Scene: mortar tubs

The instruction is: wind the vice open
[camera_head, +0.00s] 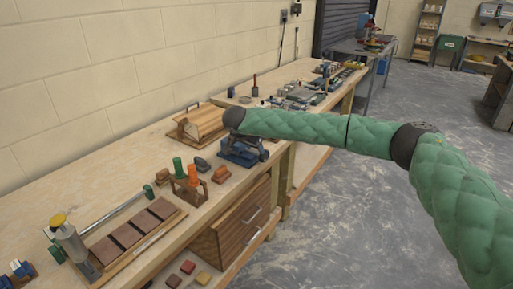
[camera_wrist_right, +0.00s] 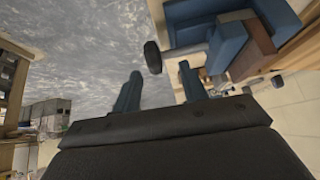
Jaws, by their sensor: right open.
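The blue vice (camera_head: 237,155) stands at the front edge of the wooden workbench in the head view, partly hidden by my right gripper (camera_head: 262,152). In the right wrist view the vice (camera_wrist_right: 202,45) is large at the upper right, with a brown block at its jaws. Its grey handle bar (camera_wrist_right: 182,51) ends in a dark knob (camera_wrist_right: 152,57). My right gripper (camera_wrist_right: 158,82) is open, its two blue-grey fingers apart and empty. The knob appears just beyond the fingertips, between them in the picture; I cannot tell whether anything touches. My left gripper is not in view.
On the bench (camera_head: 110,165) are a wooden box with a curved lid (camera_head: 202,122), a rack with green and orange handles (camera_head: 188,180), and a tray of dark tiles (camera_head: 135,235). Drawers (camera_head: 240,220) are below. The grey floor (camera_head: 330,220) is open to the right.

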